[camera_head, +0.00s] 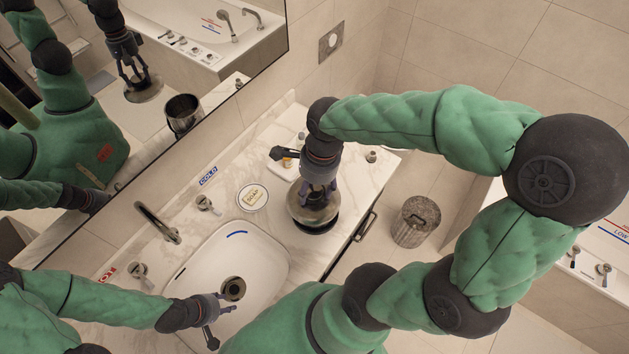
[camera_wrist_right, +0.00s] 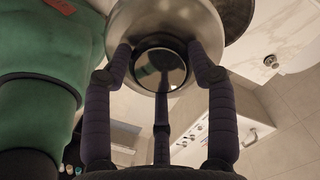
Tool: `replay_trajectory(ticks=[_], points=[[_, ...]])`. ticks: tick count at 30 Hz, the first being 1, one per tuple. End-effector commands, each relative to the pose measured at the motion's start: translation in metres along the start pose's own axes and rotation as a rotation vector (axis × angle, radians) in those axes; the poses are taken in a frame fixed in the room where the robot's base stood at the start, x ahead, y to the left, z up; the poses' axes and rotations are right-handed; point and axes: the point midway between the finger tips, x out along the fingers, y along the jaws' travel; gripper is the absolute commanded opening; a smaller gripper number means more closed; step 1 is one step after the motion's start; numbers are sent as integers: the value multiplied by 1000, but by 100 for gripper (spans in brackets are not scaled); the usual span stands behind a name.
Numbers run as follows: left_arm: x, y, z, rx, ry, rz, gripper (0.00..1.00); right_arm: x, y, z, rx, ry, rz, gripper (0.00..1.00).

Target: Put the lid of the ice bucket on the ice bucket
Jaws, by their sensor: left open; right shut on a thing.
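The metal lid (camera_head: 311,213) of the ice bucket is held in my right gripper (camera_head: 318,192) above the counter. In the right wrist view my fingers (camera_wrist_right: 165,75) close around the lid's round knob, and the wide lid (camera_wrist_right: 190,22) fills the top. The ice bucket (camera_head: 318,230) is mostly hidden under the lid, with only a dark edge showing. It also peeks out behind the lid in the wrist view (camera_wrist_right: 238,15). The mirror shows the bucket open and upright, with the lid apart from it. My left gripper (camera_head: 217,309) is open and empty over the sink.
The sink (camera_head: 215,255) and tap (camera_head: 157,222) lie left of the bucket. A soap dish (camera_head: 252,196) and a small tray (camera_head: 283,168) stand nearby on the marble counter (camera_head: 345,200). A bin (camera_head: 416,221) stands on the floor. The mirror wall bounds the back.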

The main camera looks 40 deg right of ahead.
Motion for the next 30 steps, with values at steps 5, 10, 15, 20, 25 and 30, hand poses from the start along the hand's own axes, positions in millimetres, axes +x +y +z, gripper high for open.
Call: replay_trajectory(ticks=[5, 10, 15, 20, 25, 30], points=[[0, 0, 0, 0, 1, 0, 41, 16, -36, -16, 4, 1, 4, 13], [2, -1, 0, 0, 1, 0, 41, 44, -58, -29, 2, 1, 6, 13], [3, -1, 0, 0, 1, 0, 41, 62, -74, -37, 0, 0, 2, 13], [3, -1, 0, 0, 1, 0, 41, 68, -79, -39, -1, 0, 1, 13], [3, -1, 0, 0, 1, 0, 41, 82, -83, -43, 0, 0, 4, 13], [3, -1, 0, 0, 1, 0, 41, 102, -83, -45, -1, 0, 2, 13]])
